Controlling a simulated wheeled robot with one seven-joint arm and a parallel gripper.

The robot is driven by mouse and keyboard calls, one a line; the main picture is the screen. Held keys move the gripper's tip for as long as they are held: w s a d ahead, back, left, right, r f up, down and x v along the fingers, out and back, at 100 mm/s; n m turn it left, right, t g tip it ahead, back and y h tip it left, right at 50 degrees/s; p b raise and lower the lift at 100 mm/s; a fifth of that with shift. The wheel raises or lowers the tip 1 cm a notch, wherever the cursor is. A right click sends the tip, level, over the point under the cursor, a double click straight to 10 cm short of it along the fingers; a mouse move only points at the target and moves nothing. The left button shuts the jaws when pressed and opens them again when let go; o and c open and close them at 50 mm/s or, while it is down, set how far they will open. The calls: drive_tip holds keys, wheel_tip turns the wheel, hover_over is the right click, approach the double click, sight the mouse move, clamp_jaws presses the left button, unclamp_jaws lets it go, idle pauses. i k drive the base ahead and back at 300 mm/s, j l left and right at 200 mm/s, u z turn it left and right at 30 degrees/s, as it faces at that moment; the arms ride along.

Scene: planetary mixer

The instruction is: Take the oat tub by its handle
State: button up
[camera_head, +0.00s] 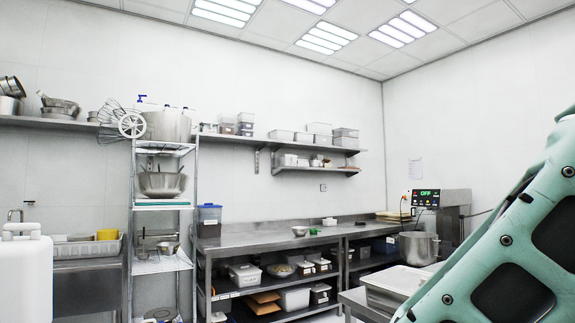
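I cannot pick out an oat tub for certain. A tall clear tub with a blue lid (209,216) stands on the left end of the steel worktop; its contents are too small to make out, and I see no handle on it. A white container with a raised top (25,275) stands close at the lower left, cut off by the picture edge. My own mint-green arm link fills the right side. My gripper is out of the picture.
A steel worktop (270,238) runs along the back wall, mostly bare, with a small bowl (299,231) on it. A wire rack (160,265) stands left of it. The mixer (441,212) with a lit "OFF" display is at the right. A pale bin (398,280) sits lower right.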

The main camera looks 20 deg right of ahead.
sight(284, 161)
drive_tip(key=i+l, duration=0.25)
drive_tip(key=i+l+u, duration=0.1)
drive_tip(key=i, duration=0.4)
drive_tip(key=i+u, duration=0.1)
drive_tip(key=i, duration=0.55)
drive_tip(key=i+l+u, duration=0.1)
drive_tip(key=i, duration=0.55)
drive_tip(key=i+l+u, duration=0.1)
drive_tip(key=i, duration=0.55)
drive_tip(key=i+z, duration=0.25)
drive_tip(key=i, duration=0.25)
drive_tip(key=i+z, duration=0.2)
drive_tip(key=i, duration=0.3)
drive_tip(key=i+j+z, duration=0.25)
drive_tip(key=i, duration=0.25)
drive_tip(key=i+j+z, duration=0.2)
drive_tip(key=i, duration=0.3)
drive_tip(key=i+l+z, duration=0.35)
drive_tip(key=i, duration=0.25)
drive_tip(key=i+z, duration=0.35)
drive_tip(key=i, duration=0.25)
drive_tip(key=i+j+z, duration=0.15)
drive_tip(key=i+z, duration=0.2)
drive_tip(key=i, duration=0.3)
